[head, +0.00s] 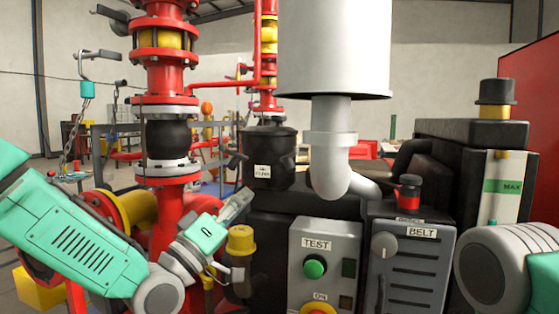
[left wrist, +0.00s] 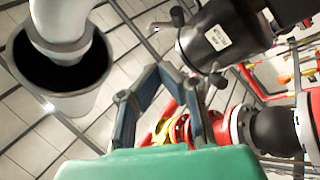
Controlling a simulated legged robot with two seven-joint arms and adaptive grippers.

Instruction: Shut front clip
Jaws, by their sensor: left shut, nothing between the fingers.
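A black canister (head: 270,172) with a white label stands behind the grey panels, left of the white pipe. A dark clip lever (head: 236,160) sticks out from its left side. In the left wrist view the canister (left wrist: 228,32) is at the upper right. One lever (left wrist: 214,80) juts from its lower end and another lever (left wrist: 172,27) from its left side. I cannot tell which is the front clip. My left gripper (head: 243,198) is shut and empty, below and left of the canister, apart from it. Its fingers (left wrist: 166,75) point toward the canister. My right gripper is out of view.
A white cylinder with a curved pipe (head: 330,160) hangs right of the canister. The TEST panel (head: 325,243) and BELT cover (head: 415,260) stand in front. A yellow-capped fitting (head: 241,240) is close below my left gripper. Red piping (head: 165,75) rises at left.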

